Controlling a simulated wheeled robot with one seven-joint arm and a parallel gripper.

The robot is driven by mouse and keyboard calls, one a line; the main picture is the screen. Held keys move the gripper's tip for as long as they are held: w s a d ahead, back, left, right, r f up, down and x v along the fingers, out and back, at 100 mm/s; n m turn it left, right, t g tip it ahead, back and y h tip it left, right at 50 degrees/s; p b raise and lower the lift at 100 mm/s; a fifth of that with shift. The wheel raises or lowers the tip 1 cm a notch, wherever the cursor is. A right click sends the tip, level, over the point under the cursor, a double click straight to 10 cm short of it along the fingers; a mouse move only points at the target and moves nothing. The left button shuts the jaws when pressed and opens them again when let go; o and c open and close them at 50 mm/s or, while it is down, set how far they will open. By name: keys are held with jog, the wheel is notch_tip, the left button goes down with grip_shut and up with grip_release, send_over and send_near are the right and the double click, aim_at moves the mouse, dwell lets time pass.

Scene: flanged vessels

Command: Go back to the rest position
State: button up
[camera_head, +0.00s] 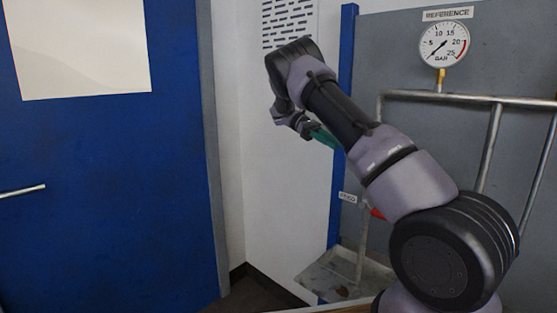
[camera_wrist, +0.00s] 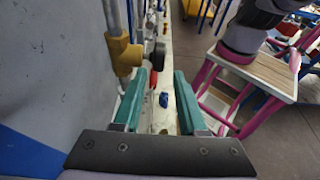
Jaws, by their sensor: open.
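My gripper (camera_wrist: 158,103) shows in the wrist view with its two green-padded fingers apart and nothing between them. In the head view my gripper (camera_head: 322,136) is partly hidden by my arm, with a bit of green finger showing in front of the white wall strip. My arm is raised and bent, reaching from the lower right up toward the middle. No object is held.
A reference gauge (camera_head: 443,43) and steel pipes (camera_head: 470,98) are on the grey panel at right. A blue door (camera_head: 110,190) fills the left. A tray (camera_head: 345,275) sits low behind my arm. A brass fitting (camera_wrist: 124,55) is close to the left finger in the wrist view.

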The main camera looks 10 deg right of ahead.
jog(key=s+d+r+m+t+y, duration=0.2)
jog(key=s+d+r+t+y, duration=0.3)
jog(key=s+r, duration=0.55)
jog(key=s+a+r+m+t+y, duration=0.1)
jog(key=s+a+m+t+y, duration=0.2)
jog(key=s, duration=0.6)
jog(key=s+a+r+m+t+y, duration=0.1)
jog(key=s+a+m+t+y, duration=0.1)
jog(key=s+a+m+t, duration=0.4)
jog(key=shift+s+a+m+t+y, duration=0.35)
jog(key=shift+s+a+t, duration=1)
jog(key=shift+t, duration=0.85)
jog(key=shift+s+d+r, duration=0.1)
jog(key=shift+s+d, duration=0.05)
jog(key=shift+d, duration=0.05)
